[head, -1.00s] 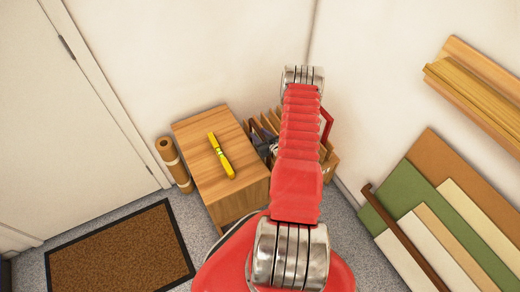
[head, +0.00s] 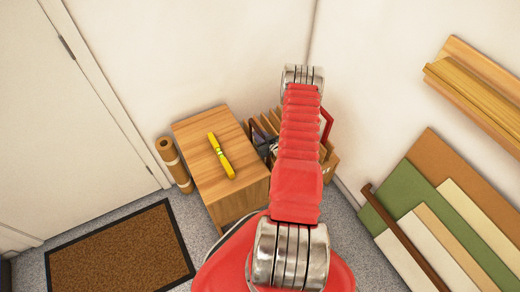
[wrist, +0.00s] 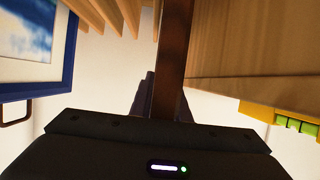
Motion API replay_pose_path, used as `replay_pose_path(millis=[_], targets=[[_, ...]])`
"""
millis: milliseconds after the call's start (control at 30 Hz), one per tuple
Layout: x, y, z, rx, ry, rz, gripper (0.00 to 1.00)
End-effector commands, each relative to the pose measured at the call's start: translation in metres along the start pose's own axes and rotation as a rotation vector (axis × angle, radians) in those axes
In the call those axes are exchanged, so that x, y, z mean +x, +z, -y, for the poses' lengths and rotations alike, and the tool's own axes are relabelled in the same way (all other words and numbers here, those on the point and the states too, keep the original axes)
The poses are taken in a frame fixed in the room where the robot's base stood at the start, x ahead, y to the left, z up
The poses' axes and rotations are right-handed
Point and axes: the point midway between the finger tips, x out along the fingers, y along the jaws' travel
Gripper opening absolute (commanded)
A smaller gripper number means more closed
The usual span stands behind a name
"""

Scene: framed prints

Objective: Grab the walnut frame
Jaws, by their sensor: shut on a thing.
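The walnut frame (wrist: 172,50) shows in the wrist view as a dark brown upright bar, seen edge-on. My gripper (wrist: 165,98) is shut on it, with a dark finger on each side. In the head view my gripper (head: 264,142) shows only partly, beside the slotted wooden rack (head: 331,172); my red arm covers much of it.
A wooden cabinet (head: 216,165) with a yellow tool (head: 221,156) on top stands left of the rack. A blue-framed print (wrist: 35,45) is left of my gripper. A red frame (head: 327,125) stands near the rack. Boards (head: 440,215) lean at right.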

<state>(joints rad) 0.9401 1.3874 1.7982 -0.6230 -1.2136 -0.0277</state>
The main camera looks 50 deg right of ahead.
Motion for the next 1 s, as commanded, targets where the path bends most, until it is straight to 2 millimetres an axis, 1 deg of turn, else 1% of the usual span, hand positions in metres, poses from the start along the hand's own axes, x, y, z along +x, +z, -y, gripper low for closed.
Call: replay_pose_path(millis=[400, 567, 767, 1000], targets=[[0.0, -0.001, 0.0, 0.0, 0.0, -0.001, 0.0], [-0.002, -0.007, -0.001, -0.001, 0.0, -0.002, 0.0], [-0.009, -0.025, -0.001, -0.001, 0.001, -0.003, 0.0], [-0.024, -0.06, -0.001, -0.003, 0.001, -0.004, 0.0]])
